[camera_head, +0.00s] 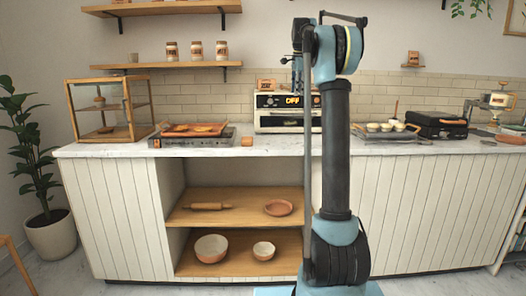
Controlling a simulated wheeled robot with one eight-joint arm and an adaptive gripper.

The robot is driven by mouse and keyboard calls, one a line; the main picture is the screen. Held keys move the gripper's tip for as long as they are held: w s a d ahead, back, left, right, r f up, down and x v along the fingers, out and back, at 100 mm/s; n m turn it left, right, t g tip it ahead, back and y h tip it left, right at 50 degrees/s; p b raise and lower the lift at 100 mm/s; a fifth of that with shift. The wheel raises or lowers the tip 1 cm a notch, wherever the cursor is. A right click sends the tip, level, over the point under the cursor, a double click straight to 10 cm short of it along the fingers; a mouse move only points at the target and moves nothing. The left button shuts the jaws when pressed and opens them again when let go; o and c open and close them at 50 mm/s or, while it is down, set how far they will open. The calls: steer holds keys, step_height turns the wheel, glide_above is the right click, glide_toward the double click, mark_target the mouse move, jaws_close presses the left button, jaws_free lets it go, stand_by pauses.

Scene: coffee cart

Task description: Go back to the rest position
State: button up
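My arm (336,150) stands upright right of the middle of the head view. Its black link rises to a blue and black joint (340,50) above the counter. A smaller blue and dark wrist part (298,66) shows to the left of that joint, in front of the oven. My gripper's fingers cannot be made out there, so I cannot tell if they are open or shut. I see nothing clearly held.
A white counter (100,150) runs across the view. On it stand a wooden glass case (72,110), a tray (165,133) of baked goods, an oven (275,112) and a black grill (437,122). Open shelves (240,205) below hold bowls. A potted plant (50,235) stands left.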

steer(key=s+f+n, duration=0.3)
steer(key=s+f, duration=0.1)
steer(key=s, duration=0.6)
steer(key=s+a+f+n, duration=0.1)
steer(key=s+f+n, duration=0.3)
steer(key=s, duration=0.6)
steer(key=s+f+n, duration=0.2)
steer(key=s+f, duration=0.3)
steer(key=s, duration=0.5)
steer(key=s+f+n, duration=0.7)
steer(key=s+f, duration=1.8)
steer(key=f, duration=0.2)
steer(key=shift+a, duration=0.2)
steer(key=shift+w+f, duration=0.2)
steer(key=shift+w, duration=0.2)
